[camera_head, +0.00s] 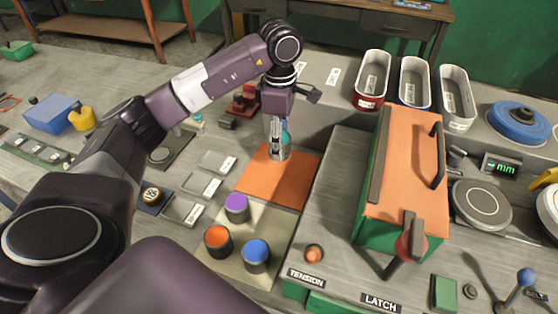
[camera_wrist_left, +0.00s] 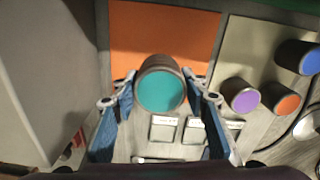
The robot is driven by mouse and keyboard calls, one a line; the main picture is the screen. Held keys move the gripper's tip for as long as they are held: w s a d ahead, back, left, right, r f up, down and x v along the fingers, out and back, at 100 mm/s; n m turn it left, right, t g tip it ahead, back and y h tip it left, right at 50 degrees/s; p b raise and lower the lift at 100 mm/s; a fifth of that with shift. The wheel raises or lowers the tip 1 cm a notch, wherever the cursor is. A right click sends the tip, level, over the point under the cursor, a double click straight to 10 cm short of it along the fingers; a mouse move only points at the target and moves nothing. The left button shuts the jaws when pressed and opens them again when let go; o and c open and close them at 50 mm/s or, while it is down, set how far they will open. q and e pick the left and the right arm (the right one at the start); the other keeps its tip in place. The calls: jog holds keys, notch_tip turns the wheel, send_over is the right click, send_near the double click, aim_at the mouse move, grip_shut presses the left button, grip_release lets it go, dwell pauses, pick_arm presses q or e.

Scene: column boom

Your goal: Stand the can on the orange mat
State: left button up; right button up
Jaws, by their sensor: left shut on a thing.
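The can (camera_head: 281,154) is a short metal cylinder with a teal top; it also shows in the left wrist view (camera_wrist_left: 161,88). My left gripper (camera_head: 277,136) is shut on it, with one finger on each side in the left wrist view. The can looks upright. The orange mat (camera_head: 262,187) lies flat on the bench, and the can is over its far part in the head view. I cannot tell whether the can touches the mat. The mat also shows in the left wrist view (camera_wrist_left: 135,35). My right gripper is not in view.
Purple (camera_head: 236,207), orange (camera_head: 217,241) and blue-topped (camera_head: 256,255) cans stand on a pale panel in front of the mat. A raised grey machine top with an orange-and-green box (camera_head: 400,180) stands right of the mat. Small labelled plates (camera_head: 200,185) lie to the left.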

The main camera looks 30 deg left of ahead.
pick_arm(q)
notch_tip(320, 180, down, 2)
jog(key=shift+f, duration=0.8)
notch_tip(320, 180, down, 4)
jog(key=shift+r+p, duration=0.2)
jog(key=shift+p, duration=0.3)
jog(key=shift+f, duration=0.1)
jog(key=o, duration=1.4)
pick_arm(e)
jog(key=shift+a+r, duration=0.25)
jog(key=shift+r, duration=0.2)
